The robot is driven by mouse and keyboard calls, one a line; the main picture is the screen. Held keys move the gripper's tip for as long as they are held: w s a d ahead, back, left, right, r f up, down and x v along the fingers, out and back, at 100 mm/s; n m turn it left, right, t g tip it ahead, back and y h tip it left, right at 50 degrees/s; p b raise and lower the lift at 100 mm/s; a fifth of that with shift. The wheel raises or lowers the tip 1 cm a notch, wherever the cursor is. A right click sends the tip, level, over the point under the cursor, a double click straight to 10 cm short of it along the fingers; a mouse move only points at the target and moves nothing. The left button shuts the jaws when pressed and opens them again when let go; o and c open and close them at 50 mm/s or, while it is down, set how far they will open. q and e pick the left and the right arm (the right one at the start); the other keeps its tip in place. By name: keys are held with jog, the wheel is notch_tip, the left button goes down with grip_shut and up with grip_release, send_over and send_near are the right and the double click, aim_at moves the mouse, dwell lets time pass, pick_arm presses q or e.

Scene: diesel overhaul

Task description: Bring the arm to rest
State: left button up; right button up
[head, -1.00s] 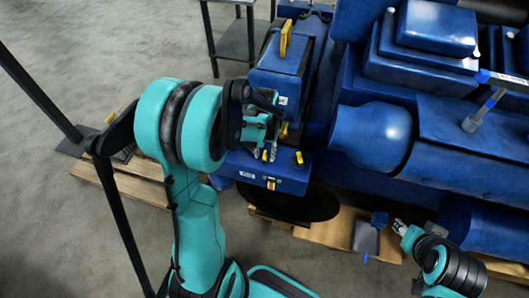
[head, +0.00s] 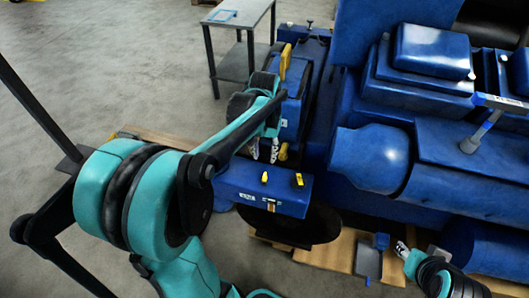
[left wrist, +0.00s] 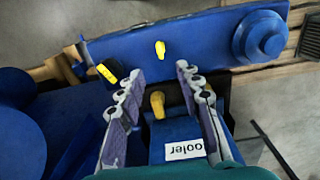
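My left arm comes in from the left of the head view, its teal forearm (head: 238,132) stretched toward the blue engine. My left gripper (head: 264,152) hangs over the blue cooler block. In the left wrist view its two fingers (left wrist: 156,76) are spread apart with nothing held between them. A yellow knob (left wrist: 157,103) shows below and between the fingers, and a label reading "ooler" (left wrist: 185,149) is beside it. My right gripper (head: 402,249) is at the lower right of the head view, small, and its finger opening is unclear.
The large blue engine (head: 372,160) fills the right side. A blue box with yellow tabs (head: 245,187) is just in front of my left gripper. A grey side table (head: 238,14) stands behind. A wooden pallet (head: 330,254) lies below. Open floor is at the left.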

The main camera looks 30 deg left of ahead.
dwell(0.4)
pick_arm(q)
jog(key=s+d+f+m+t+b, duration=0.2)
jog(key=s+d+f+t+b, duration=0.5)
jog(key=s+d+f+b, duration=0.3)
jog(key=f+b, duration=0.1)
jog(key=b, duration=0.2)
jog(key=shift+s+d+m, duration=0.25)
jog(key=shift+m, duration=0.05)
dwell(0.3)
